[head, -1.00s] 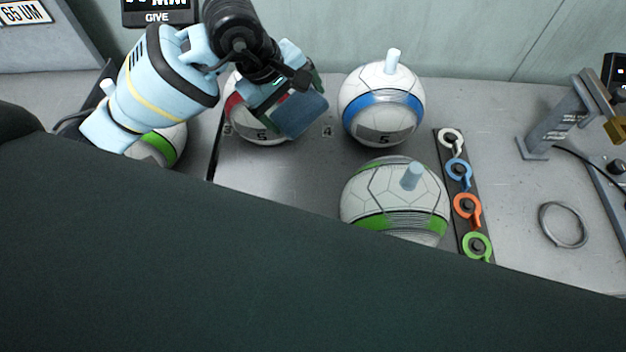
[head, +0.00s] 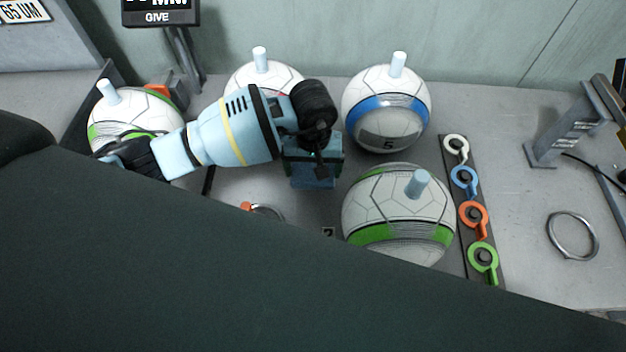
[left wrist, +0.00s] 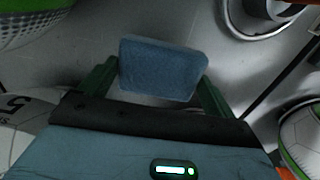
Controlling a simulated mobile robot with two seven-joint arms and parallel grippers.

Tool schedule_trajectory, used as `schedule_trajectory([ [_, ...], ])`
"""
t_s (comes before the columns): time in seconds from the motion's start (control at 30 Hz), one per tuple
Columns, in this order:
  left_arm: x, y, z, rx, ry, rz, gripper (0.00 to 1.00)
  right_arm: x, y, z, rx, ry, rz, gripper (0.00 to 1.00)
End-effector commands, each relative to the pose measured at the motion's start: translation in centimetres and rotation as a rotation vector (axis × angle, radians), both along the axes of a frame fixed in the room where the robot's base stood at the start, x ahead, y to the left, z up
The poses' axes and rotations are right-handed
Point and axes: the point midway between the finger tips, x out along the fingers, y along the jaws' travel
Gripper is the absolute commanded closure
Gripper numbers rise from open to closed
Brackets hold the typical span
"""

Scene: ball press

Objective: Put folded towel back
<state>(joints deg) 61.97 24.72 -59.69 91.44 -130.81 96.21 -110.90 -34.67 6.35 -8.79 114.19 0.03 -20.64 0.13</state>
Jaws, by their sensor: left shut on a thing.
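My left gripper (head: 313,172) is above the grey bench among the balls, in the middle of the head view. In the left wrist view the folded blue towel (left wrist: 160,68) sits between its two dark green fingers, and the gripper is shut on it. The towel also shows below the gripper in the head view (head: 312,178), partly covered by it. Bare grey surface shows beyond the towel in the wrist view. I cannot tell exactly how high the towel is held. My right gripper is not in view.
Balls with pegs stand around the gripper: red-marked (head: 262,78) behind, blue-banded (head: 386,108) behind right, green-banded (head: 398,215) front right, and another (head: 130,115) at left. A strip of coloured tags (head: 473,215) and a metal ring (head: 572,236) lie right. A ring with an orange part (head: 265,212) lies front left.

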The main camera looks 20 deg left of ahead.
Motion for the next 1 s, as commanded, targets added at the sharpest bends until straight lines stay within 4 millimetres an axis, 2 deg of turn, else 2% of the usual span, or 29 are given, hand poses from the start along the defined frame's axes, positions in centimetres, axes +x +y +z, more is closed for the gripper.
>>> schedule_trajectory([
  [0.1,0.0,-0.1,-1.4,-0.002,0.0,0.0,0.32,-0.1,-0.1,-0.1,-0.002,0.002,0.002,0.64],
  [0.37,0.0,0.0,-1.9,-0.001,-0.001,0.001,0.32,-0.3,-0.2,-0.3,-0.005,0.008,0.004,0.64],
  [0.67,0.0,0.0,-5.4,-0.001,0.001,0.002,0.32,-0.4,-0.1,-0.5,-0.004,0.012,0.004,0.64],
  [1.0,0.0,0.0,-5.7,0.0,-0.001,0.0,0.32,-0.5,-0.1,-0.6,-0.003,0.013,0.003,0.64],
])
